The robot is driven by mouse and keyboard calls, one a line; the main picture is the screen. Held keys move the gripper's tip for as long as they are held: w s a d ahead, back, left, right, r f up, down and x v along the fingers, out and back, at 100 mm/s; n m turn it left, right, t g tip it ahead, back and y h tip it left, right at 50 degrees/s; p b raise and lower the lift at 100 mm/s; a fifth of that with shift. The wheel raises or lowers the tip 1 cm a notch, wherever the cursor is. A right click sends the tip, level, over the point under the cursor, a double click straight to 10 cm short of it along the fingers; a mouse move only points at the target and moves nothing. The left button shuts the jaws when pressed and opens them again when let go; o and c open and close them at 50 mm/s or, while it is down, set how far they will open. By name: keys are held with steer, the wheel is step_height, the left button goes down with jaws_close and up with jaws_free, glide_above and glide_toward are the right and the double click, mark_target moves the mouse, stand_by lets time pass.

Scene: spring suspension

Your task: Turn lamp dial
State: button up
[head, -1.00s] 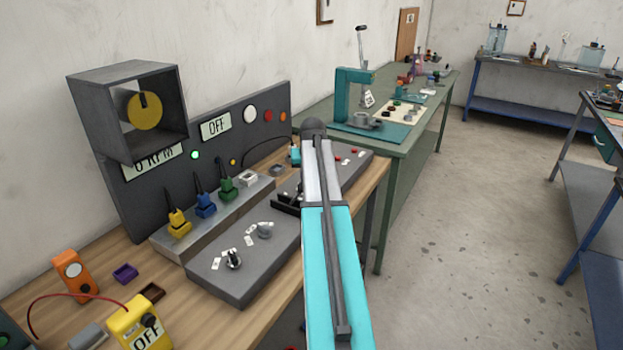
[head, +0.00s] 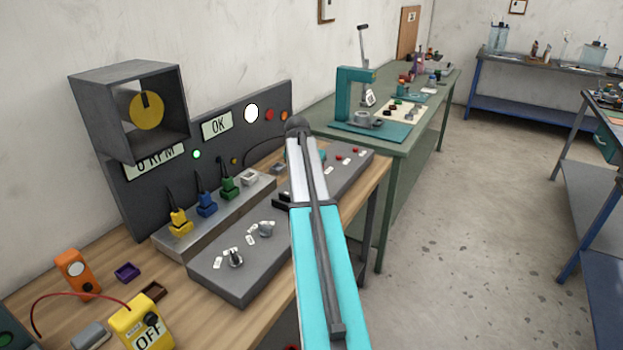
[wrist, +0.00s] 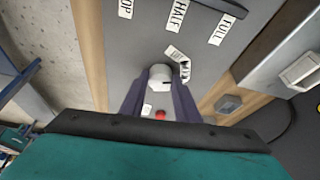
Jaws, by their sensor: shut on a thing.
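In the wrist view, my gripper (wrist: 159,92) has its two dark fingers on either side of a pale grey dial knob (wrist: 159,74) and is shut on it. Small white labels (wrist: 175,53) sit around this dial; their text is too small to read. In the head view my arm hides the gripper and this dial. On the upright panel, a round lamp (head: 251,113) glows bright white, and the display (head: 217,126) reads OK.
The grey control box (head: 235,284) carries two other dials at its near end. A red button (wrist: 160,114) lies close to my fingers. Yellow, blue and green plugs stand on a metal block (head: 262,191) behind.

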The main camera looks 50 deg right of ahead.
steer(key=shift+w+a, duration=0.1)
steer(key=shift+a, duration=0.05)
steer(key=o, duration=1)
steer(key=shift+o, duration=0.2)
steer(key=shift+r, duration=0.2)
steer(key=b+v, duration=0.2)
steer(key=v, duration=1.1)
steer(key=shift+r, duration=0.2)
steer(key=shift+a, duration=0.1)
